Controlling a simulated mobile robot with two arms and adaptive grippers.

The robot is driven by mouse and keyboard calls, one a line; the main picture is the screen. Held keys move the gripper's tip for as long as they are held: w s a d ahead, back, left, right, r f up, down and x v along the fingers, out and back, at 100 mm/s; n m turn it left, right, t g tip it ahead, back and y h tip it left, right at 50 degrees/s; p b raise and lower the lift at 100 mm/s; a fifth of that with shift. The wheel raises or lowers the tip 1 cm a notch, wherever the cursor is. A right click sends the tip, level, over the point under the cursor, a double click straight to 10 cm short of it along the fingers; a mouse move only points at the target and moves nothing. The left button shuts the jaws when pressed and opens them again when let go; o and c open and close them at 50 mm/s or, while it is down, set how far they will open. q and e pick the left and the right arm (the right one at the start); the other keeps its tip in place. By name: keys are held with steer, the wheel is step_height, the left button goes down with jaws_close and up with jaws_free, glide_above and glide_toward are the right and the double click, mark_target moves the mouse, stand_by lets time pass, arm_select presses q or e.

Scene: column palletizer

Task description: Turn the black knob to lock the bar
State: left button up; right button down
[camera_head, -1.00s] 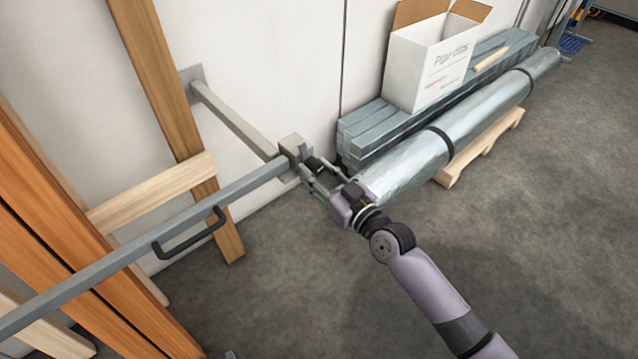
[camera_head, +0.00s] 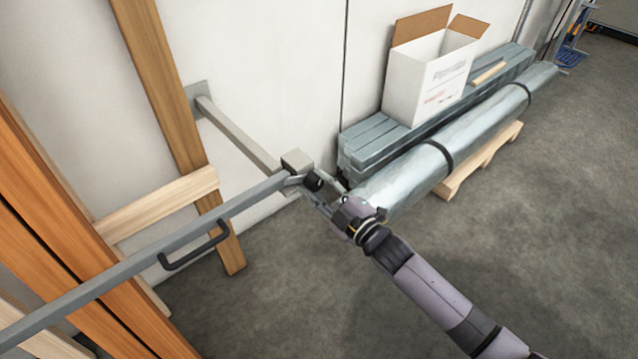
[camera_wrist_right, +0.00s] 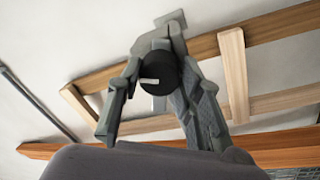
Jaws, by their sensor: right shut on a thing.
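The black knob (camera_head: 313,182) sits at the right end of the grey bar (camera_head: 130,265), by the block on the wall bracket (camera_head: 240,138). My right gripper (camera_head: 318,186) is shut on the knob. In the right wrist view the round black knob (camera_wrist_right: 159,70), with a pale mark on its face, lies between the two fingers of my right gripper (camera_wrist_right: 160,75). The bar carries a black handle (camera_head: 195,247) and runs down to the lower left. My left gripper is in neither view.
Orange boards (camera_head: 60,220) and wooden posts (camera_head: 165,90) stand behind the bar at the left. To the right, a white open carton (camera_head: 425,88) sits on grey beams (camera_head: 365,150); a wrapped roll (camera_head: 410,180) lies in front on a pallet (camera_head: 490,160). The floor at lower right is clear.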

steer(key=n, duration=0.2)
steer(key=shift+n, duration=0.3)
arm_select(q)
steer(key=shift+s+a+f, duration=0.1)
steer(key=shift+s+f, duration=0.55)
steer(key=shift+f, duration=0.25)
arm_select(e)
steer(key=shift+f+n, duration=0.1)
steer(key=shift+n, duration=1.1)
steer(key=c, duration=1.1)
jaws_free()
